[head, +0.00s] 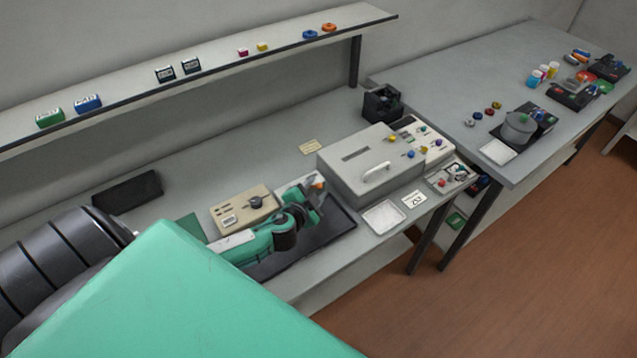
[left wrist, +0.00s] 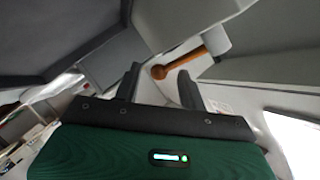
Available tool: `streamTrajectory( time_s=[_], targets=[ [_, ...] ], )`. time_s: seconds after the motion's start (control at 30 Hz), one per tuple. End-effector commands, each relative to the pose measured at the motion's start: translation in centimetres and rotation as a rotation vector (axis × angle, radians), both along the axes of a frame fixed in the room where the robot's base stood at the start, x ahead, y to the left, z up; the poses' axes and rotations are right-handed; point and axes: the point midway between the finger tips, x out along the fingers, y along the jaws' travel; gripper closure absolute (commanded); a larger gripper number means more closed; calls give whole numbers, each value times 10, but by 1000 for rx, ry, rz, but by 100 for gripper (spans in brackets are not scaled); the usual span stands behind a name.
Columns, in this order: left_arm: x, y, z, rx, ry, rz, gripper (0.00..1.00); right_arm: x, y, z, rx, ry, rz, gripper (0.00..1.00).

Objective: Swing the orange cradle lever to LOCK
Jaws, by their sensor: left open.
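The orange cradle lever (left wrist: 188,60) shows in the left wrist view as a rod with a round knob end, running from a pale hub down to the left. In the head view a small orange part of it (head: 318,184) shows just beyond my left gripper. My left gripper (left wrist: 160,82) is open, and the lever's knob appears between its two fingertips in the picture. I cannot tell whether they touch. In the head view this gripper (head: 317,197) is over the cradle area, and hides much of it. No LOCK mark is readable. My right gripper is out of view.
A beige box with a dark knob (head: 245,208) stands left of the gripper. A dark tray (head: 335,234) lies under it. A large grey machine with a handle (head: 362,167) stands close on the right, with a white tray (head: 384,217) in front. A shelf (head: 215,62) runs above the back.

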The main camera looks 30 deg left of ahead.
Motion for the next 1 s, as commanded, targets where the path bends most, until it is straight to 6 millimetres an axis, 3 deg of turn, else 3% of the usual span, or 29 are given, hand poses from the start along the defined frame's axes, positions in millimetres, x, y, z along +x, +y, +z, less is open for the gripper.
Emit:
streamTrajectory(
  time_s=[0.23, 0.6, 0.8, 1.0],
  targets=[
    [22, 4, -6, 0, -1, 1, 59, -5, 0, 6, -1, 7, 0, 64],
    [26, 4, -8, 0, 0, 0, 59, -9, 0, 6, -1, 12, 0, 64],
    [25, 4, -8, 0, 0, 0, 98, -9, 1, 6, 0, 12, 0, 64],
    [25, 4, -8, -1, 1, -6, 100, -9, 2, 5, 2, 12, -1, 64]
  ],
)
